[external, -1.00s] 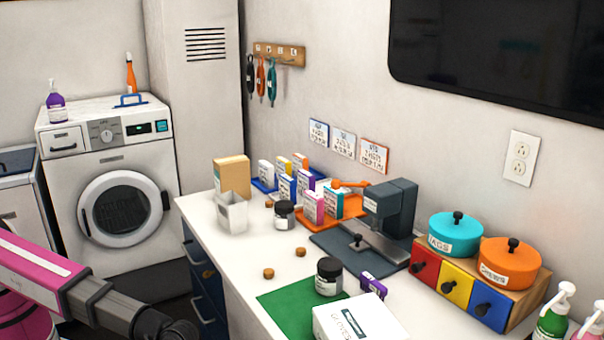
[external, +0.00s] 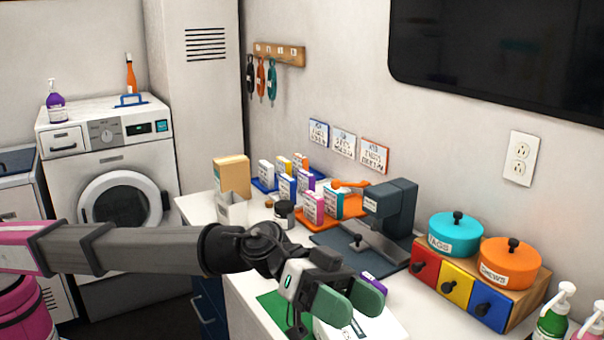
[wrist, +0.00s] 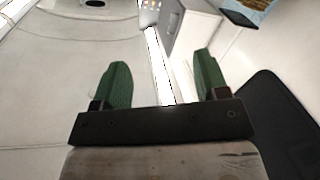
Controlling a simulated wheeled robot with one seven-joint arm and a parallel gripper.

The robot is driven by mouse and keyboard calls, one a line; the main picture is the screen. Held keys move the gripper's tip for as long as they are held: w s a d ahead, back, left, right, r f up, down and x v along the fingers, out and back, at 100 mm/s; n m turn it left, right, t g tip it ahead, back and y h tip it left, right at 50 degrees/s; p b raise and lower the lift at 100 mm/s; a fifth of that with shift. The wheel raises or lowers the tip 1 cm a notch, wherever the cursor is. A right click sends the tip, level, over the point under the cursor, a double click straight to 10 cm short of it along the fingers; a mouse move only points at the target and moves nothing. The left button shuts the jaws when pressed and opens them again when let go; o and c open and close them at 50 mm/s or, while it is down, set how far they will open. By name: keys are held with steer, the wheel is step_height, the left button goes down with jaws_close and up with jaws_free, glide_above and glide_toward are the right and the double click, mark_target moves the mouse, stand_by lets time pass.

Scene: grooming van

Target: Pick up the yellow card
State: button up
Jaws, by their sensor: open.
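A small yellow-topped card or box (external: 284,161) stands upright among several similar coloured ones at the far end of the counter, in or beside the blue tray (external: 262,186). Its lower part is hidden by the pieces in front. It does not show clearly in the wrist view. My gripper (external: 352,301) is over the near part of the counter, well short of the yellow card and to its right in the picture. Its green fingers are apart and nothing is between them, as the wrist view (wrist: 162,80) also shows.
An orange tray (external: 313,226) with more boxes, a grey machine (external: 392,212) and a dark jar (external: 284,211) stand between. A drawer block (external: 458,280) with pots is at right. My gripper partly covers a green mat (external: 270,302) and white box (external: 385,330).

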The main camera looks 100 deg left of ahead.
steer(key=w+a+r+m, duration=0.1)
steer(key=w+a+r, duration=0.15)
steer(key=a, duration=1.35)
steer(key=s+a+m+y, duration=0.2)
steer(key=a, duration=2.8)
steer(key=m+g+y, duration=0.2)
steer(key=m+g, duration=0.1)
glide_above(280, 158)
steer(key=w+d, duration=0.2)
steer(key=w, duration=0.1)
steer(key=f, duration=1.1)
steer(key=shift+s+a+f, duration=0.15)
steer(key=shift+a+f, duration=0.05)
steer(key=shift+f, duration=0.15)
steer(key=s+a+f, duration=0.3)
steer(key=s+a, duration=0.3)
steer(key=s, duration=0.4)
steer(key=shift+m+g, duration=0.4)
steer(key=x, duration=1)
steer(key=shift+d+f, duration=0.2)
steer(key=shift+f, duration=0.05)
steer(key=c, duration=1.2)
